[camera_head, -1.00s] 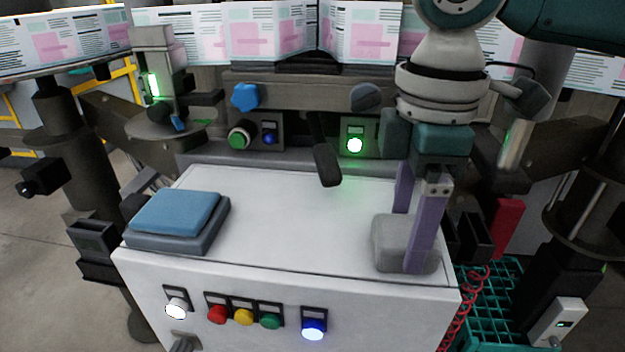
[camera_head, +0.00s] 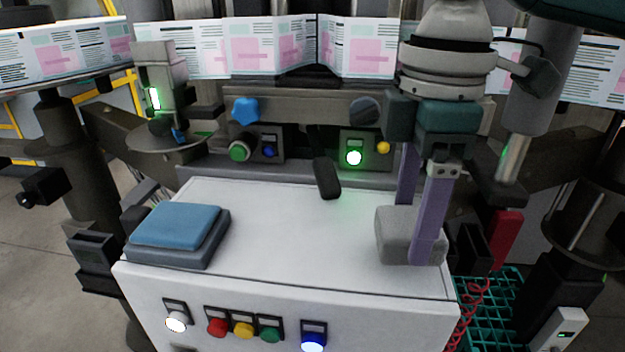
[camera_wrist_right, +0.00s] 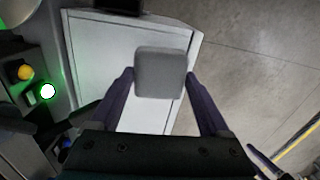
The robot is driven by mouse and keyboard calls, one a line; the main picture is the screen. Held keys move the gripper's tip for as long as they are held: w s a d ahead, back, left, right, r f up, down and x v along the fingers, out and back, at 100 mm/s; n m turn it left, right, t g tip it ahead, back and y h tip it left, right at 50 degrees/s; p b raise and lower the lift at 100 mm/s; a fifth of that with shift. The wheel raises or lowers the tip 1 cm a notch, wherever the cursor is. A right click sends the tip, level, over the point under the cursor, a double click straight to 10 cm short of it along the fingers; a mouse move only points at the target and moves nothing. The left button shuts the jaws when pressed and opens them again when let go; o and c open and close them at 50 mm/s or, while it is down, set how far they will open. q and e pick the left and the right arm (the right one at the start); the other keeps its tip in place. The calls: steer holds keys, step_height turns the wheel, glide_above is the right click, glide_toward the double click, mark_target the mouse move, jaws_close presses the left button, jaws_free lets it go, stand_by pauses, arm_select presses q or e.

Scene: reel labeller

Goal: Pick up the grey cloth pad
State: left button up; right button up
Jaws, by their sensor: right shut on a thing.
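The grey cloth pad (camera_head: 394,238) is a soft-edged block at the right end of the white table top (camera_head: 290,235). My right gripper (camera_head: 414,232) points down with its purple fingers on either side of the pad, shut on it. In the right wrist view the pad (camera_wrist_right: 160,74) sits between the two fingertips. It appears slightly raised from the table top, though its underside is hidden. My left gripper is not in view.
A blue pad on a dark grey base (camera_head: 178,230) lies at the table's left. A black lever (camera_head: 326,178) leans over the back edge. Coloured buttons (camera_head: 243,329) line the front panel. A teal crate (camera_head: 492,300) stands right of the table. The table's middle is clear.

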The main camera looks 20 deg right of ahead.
mark_target(411, 221)
step_height(411, 221, up, 17)
steer(key=p, duration=0.3)
